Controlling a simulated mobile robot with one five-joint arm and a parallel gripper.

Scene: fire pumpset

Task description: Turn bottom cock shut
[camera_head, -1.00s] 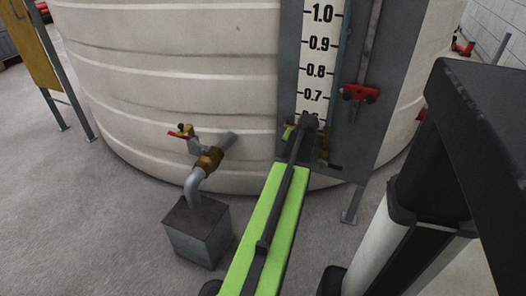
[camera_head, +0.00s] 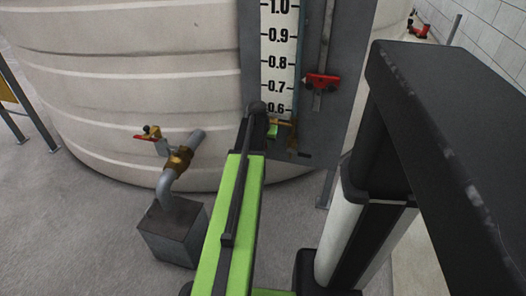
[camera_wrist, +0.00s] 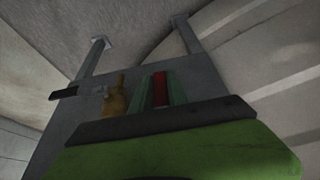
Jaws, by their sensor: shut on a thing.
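The bottom cock is a brass fitting (camera_head: 293,143) low on the grey gauge board, below the 0.6 mark. It is partly hidden behind my arm in the head view. In the wrist view its brass body (camera_wrist: 115,97) stands left of my fingers. My gripper (camera_wrist: 162,88) is shut on a red handle (camera_wrist: 160,90), which lies between its two green fingers. In the head view my gripper (camera_head: 272,130) shows only as a small green part at the board's lower left. Where the handle joins the cock is hidden.
The large cream tank (camera_head: 120,80) stands behind the board. A red pointer (camera_head: 321,82) sits on the rod right of the scale (camera_head: 280,55). At left, a brass outlet valve (camera_head: 178,160) with a red lever joins a pipe above a grey box (camera_head: 172,232). Floor shows around the box.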

